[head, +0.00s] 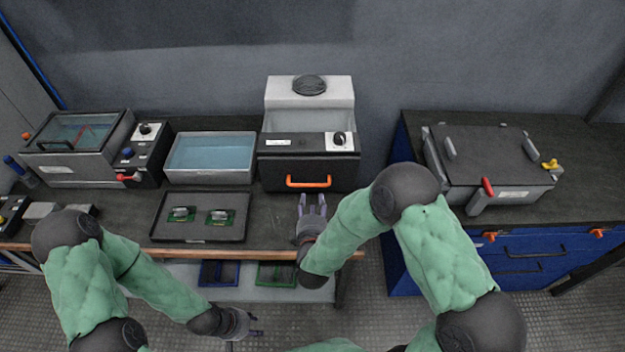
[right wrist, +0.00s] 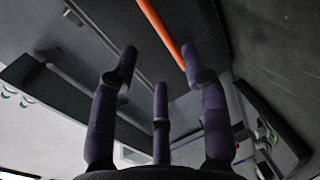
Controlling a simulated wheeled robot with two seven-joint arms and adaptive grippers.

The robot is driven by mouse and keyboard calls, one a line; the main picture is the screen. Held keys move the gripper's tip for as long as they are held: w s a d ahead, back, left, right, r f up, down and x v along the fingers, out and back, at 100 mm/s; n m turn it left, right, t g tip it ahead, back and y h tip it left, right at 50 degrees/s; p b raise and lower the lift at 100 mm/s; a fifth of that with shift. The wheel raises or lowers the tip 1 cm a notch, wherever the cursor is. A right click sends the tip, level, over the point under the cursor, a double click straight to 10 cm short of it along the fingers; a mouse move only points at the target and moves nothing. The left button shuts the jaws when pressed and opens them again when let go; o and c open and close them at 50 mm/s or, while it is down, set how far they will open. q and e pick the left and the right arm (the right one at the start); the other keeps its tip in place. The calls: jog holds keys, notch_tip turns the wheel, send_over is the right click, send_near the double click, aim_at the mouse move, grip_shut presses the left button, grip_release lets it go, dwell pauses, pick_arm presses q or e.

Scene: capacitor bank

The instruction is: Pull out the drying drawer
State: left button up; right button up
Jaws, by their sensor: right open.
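The drying drawer has a dark front (head: 275,171) with an orange bar handle (head: 308,182), under a light grey housing (head: 310,95) in the head view. The drawer looks closed. My right gripper (head: 312,203) is open and empty, just in front of and below the handle. In the right wrist view, the orange handle (right wrist: 160,30) runs diagonally beyond the spread fingers (right wrist: 160,62); it appears apart from them. My left gripper (head: 256,326) is low in front of the bench, its fingers apart and empty.
Left of the drawer stand a blue-liquid tank (head: 210,155), a lidded bath (head: 75,150) and a tray (head: 200,231) with two green boards. A blue cabinet (head: 530,248) at right carries a grey lidded box (head: 485,155). The bench before the drawer is clear.

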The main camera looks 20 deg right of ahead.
aim_at(312, 185)
jog(key=b+x, duration=0.3)
jog(key=x, duration=0.6)
jog(key=shift+w+d, duration=0.15)
grip_shut()
